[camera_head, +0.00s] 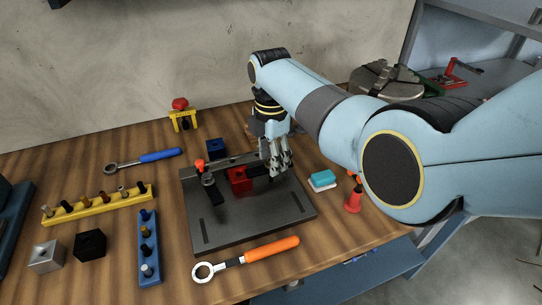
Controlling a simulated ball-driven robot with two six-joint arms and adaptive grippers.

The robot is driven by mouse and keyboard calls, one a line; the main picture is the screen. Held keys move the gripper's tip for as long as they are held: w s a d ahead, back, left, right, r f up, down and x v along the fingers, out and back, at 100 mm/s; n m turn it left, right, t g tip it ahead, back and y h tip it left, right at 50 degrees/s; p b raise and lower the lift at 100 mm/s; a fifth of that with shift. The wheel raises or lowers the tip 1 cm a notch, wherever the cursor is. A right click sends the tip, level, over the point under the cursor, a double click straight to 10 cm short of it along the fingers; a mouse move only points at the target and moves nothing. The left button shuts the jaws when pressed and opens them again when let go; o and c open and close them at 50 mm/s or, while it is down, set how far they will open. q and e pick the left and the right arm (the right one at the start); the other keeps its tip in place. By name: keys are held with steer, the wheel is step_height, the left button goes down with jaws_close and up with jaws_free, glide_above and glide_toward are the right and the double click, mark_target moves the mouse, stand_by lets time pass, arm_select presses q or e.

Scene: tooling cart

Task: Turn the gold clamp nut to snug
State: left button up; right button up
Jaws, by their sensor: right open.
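A dark fixture plate (240,220) lies on the wooden bench with a red block (240,180) clamped near its back. A dark clamp with an orange-red top (200,166) stands left of the red block. My right gripper (279,168) points down over the back right of the plate, just right of the red block, with its jaws open. A dark clamp strap (259,171) shows between the red block and the gripper. I cannot make out the gold clamp nut; the gripper covers part of that area. My left gripper is out of view.
An orange-handled ring wrench (262,250) lies in front of the plate. A blue-handled wrench (150,157), a yellow rack (98,204) and a blue rack (149,247) lie left. A red bottle (353,198) and a teal-and-white block (322,181) stand right, near the bench edge.

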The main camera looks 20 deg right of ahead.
steer(key=shift+c, duration=0.2)
jaws_close()
steer(key=shift+r+m, duration=0.1)
steer(key=shift+m, duration=0.2)
steer(key=m+p, duration=0.2)
steer(key=shift+m, duration=0.3)
steer(key=m+p, duration=0.1)
steer(key=m, duration=0.2)
steer(key=shift+m, duration=0.4)
steer(key=m+p, duration=0.1)
steer(key=m, duration=0.7)
steer(key=shift+m+p, duration=0.3)
